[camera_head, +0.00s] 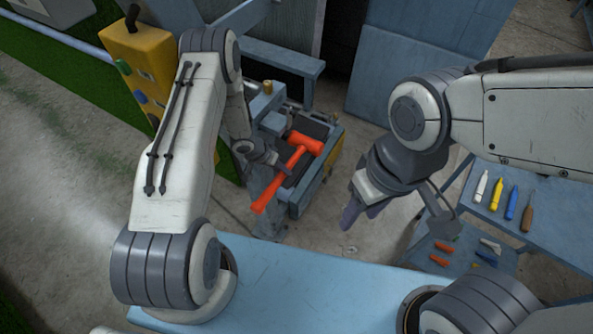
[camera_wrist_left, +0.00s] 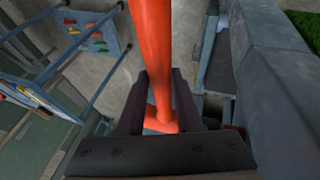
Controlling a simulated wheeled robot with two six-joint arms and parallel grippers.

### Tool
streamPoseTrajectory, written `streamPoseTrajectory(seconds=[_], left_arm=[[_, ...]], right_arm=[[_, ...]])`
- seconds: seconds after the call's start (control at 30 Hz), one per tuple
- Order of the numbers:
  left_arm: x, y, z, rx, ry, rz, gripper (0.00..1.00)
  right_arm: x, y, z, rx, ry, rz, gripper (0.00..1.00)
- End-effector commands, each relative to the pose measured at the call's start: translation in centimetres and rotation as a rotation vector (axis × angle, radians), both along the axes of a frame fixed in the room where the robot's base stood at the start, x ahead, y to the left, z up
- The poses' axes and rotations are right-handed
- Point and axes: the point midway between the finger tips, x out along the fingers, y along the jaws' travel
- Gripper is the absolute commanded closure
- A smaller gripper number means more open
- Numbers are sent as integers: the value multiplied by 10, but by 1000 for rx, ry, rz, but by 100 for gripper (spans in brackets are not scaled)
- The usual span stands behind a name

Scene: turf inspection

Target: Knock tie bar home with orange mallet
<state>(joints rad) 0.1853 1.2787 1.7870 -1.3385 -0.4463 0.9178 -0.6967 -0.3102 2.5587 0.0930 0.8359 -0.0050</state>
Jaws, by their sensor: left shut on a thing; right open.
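The orange mallet (camera_head: 296,157) is in my left gripper (camera_head: 272,161) in the head view, its head up and to the right and its handle end down to the left. In the left wrist view the orange handle (camera_wrist_left: 152,50) runs between the two dark fingers of my left gripper (camera_wrist_left: 158,105), which are shut on it. My right gripper (camera_head: 360,206) is open and empty, right of the mallet and apart from it. I cannot make out the tie bar; the mallet and the left arm cover part of the blue-grey machine (camera_head: 325,166) behind them.
A yellow control box (camera_head: 150,62) with coloured buttons stands at the upper left. A blue table (camera_head: 545,215) at the right holds several screwdriver-like tools, with small orange pieces (camera_head: 440,255) on a lower shelf. Bare concrete floor lies between the machine and this table.

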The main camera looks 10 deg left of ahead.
Motion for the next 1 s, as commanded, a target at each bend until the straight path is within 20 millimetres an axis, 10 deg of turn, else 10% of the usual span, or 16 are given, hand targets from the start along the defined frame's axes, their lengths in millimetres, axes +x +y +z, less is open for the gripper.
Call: streamPoseTrajectory(seconds=[1.0], left_arm=[[-23,-77,0,-4,-5,-9,100]], right_arm=[[0,0,-19,-1,2,0,50]])
